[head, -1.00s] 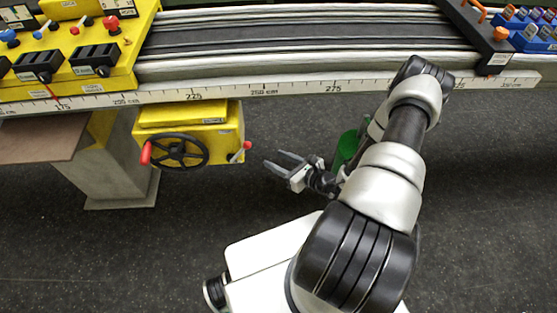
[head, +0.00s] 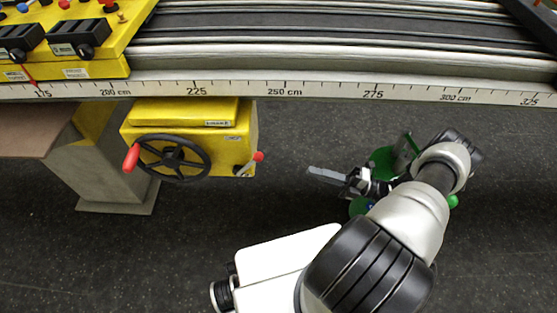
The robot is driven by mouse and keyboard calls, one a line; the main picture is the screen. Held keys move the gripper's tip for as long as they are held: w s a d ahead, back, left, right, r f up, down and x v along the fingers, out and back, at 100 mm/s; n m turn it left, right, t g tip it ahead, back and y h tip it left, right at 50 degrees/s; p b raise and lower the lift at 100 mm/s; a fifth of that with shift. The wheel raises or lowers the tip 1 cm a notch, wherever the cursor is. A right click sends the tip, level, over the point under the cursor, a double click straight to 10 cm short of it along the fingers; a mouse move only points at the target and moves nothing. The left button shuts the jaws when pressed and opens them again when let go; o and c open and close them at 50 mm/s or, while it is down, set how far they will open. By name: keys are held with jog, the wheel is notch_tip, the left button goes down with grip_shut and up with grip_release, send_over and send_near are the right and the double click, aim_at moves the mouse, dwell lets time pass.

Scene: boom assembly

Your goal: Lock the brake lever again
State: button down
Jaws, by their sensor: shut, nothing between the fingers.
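The brake lever (head: 249,164) is a short lever with a red knob on the right part of the front of the yellow box (head: 230,145) under the rail. It slants up and to the right. I cannot tell from this view whether it is locked. A black handwheel (head: 172,157) with a red handle is on the same box, left of the lever. My gripper (head: 311,172) is right of the lever and clear of it. Its fingers point left, look shut together and hold nothing.
A long rail with a centimetre scale (head: 285,90) runs across above the box. A yellow control panel (head: 75,45) sits on it at the left. A grey pillar (head: 105,165) stands left of the box. Green parts (head: 384,162) are behind my wrist. Dark floor is open below.

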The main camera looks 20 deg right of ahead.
send_near(259, 157)
jog(key=w+a, duration=0.1)
jog(key=a, duration=0.1)
jog(key=w+a, duration=0.2)
jog(key=shift+a+f, duration=0.1)
jog(key=shift+a, duration=0.1)
jog(key=shift+p, duration=0.35)
jog(key=a+r+h+p, duration=0.1)
jog(key=p, duration=0.2)
jog(key=w+a+r+g+h+p, duration=0.1)
jog(key=a+r+p, duration=0.1)
jog(key=p, duration=0.1)
jog(key=a+r+g+h+p, duration=0.1)
jog(key=r+h+p, duration=0.1)
jog(key=p, duration=0.2)
jog(key=shift+w+a+r+n, duration=0.1)
jog(key=shift+w+a+n, duration=0.1)
jog(key=shift+n, duration=0.1)
jog(key=shift+w+a+r+g+h+p, duration=0.15)
jog(key=shift+w+a+g+h+p, duration=0.1)
jog(key=shift+a+g+h+p, duration=0.4)
jog(key=shift+w+a+t+p, duration=0.15)
jog(key=shift+a+t+p, duration=0.15)
jog(key=shift+a, duration=0.2)
jog(key=shift+w+a, duration=0.15)
jog(key=shift+a, duration=0.25)
jog(key=shift+a+r, duration=0.1)
jog(key=shift+r, duration=0.05)
